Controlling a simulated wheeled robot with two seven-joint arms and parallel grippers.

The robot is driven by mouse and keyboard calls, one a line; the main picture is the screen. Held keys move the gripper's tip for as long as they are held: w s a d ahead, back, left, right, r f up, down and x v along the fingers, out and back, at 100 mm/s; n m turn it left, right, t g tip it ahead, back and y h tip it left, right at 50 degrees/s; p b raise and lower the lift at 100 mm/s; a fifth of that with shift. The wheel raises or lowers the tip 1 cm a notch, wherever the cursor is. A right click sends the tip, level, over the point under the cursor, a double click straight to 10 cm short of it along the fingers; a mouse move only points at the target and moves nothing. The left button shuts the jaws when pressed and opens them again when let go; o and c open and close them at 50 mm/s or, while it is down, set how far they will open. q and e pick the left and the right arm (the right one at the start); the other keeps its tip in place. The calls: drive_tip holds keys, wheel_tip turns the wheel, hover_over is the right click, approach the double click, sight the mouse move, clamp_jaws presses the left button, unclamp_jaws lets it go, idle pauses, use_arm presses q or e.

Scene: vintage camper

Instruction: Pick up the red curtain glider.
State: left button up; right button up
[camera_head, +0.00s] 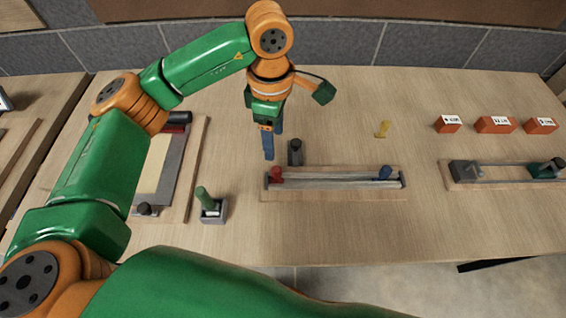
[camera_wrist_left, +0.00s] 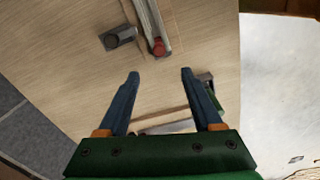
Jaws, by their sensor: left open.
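The red curtain glider (camera_head: 277,174) is a small red knob at the left end of a pale rail (camera_head: 330,180) on a wooden board. It also shows in the left wrist view (camera_wrist_left: 158,47), just beyond the fingertips and roughly centred between them. My left gripper (camera_head: 269,156) hangs over the table with its blue fingers pointing down, behind the glider in the head view. In the left wrist view the gripper (camera_wrist_left: 160,74) is open, with nothing between its fingers. My right gripper is out of view.
A dark grey block (camera_head: 295,152) stands close behind the rail's left part. A blue glider (camera_head: 384,172) is at the rail's right end. A green-handled piece (camera_head: 210,205) stands left of the board, a yellow piece (camera_head: 382,129) behind it. Orange blocks (camera_head: 494,124) sit back right.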

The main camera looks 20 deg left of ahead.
use_arm(q)
drive_tip(key=b, duration=0.5)
hover_over(276, 169)
drive_tip(key=f, duration=0.4)
drive_tip(key=s+f, duration=0.1)
drive_tip(key=shift+f, duration=0.4)
drive_tip(key=shift+w+f, duration=0.15)
drive_tip(key=shift+f, duration=0.05)
drive_tip(key=shift+w+f+p, duration=0.1)
drive_tip(key=shift+f+p, duration=0.2)
wheel_tip(276, 169, down, 6)
drive_tip(key=p, duration=0.2)
drive_tip(key=shift+w+r+p, duration=0.15)
drive_tip(key=shift+r+p, duration=0.1)
drive_tip(key=shift+p, duration=0.15)
drive_tip(key=shift+f, duration=0.3)
clamp_jaws()
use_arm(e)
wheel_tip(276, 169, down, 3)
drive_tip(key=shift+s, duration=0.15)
